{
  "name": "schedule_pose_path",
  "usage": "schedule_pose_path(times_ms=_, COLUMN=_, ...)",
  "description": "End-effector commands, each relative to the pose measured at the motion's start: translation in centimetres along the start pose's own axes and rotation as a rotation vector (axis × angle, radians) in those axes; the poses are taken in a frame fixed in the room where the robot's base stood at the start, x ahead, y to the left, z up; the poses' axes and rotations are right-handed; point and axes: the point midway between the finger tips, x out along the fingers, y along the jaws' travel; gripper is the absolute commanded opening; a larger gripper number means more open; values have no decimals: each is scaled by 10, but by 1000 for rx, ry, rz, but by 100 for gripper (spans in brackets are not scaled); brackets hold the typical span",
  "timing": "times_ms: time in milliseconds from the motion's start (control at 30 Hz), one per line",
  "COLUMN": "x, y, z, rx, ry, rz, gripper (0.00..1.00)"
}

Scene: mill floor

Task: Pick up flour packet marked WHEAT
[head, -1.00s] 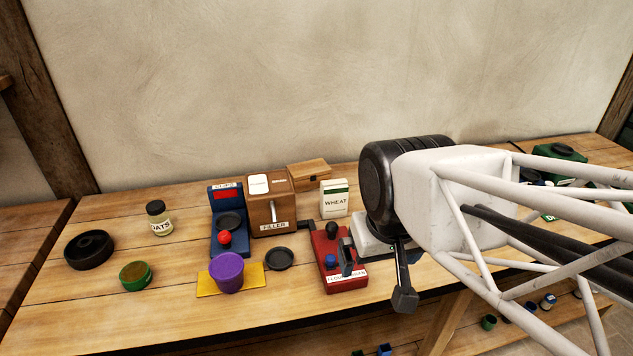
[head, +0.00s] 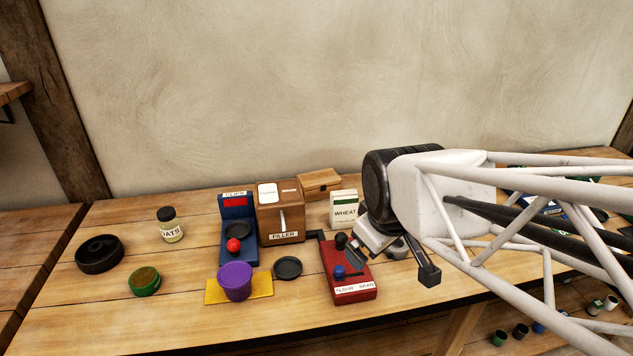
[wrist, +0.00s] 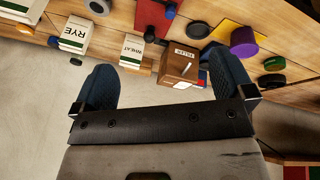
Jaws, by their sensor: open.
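The flour packet marked WHEAT (head: 344,211) is white with a green band and stands upright on the wooden bench, right of the brown FILLER box. In the head view its right edge is close against the outline of my arm's black end. In the wrist view the packet (wrist: 133,50) shows between the fingers' directions, nearer the left finger. My gripper (wrist: 163,75) is open, with two dark blue fingers wide apart and nothing between them. It is apart from the packet.
The FILLER box (head: 281,215) stands left of the packet, a red lever panel (head: 352,288) in front, and a wooden box (head: 319,183) behind. A RYE packet (wrist: 76,36) stands beside it in the wrist view.

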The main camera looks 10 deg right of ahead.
Motion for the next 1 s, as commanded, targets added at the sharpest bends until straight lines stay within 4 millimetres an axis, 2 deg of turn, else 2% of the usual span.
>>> schedule_pose_path(times_ms=500, x=64, y=50, z=-68, rx=-744, ry=132, rz=197, gripper=100)
schedule_pose_path(times_ms=1000, x=135, y=91, z=-120, rx=-1458, ry=129, rz=482, gripper=100)
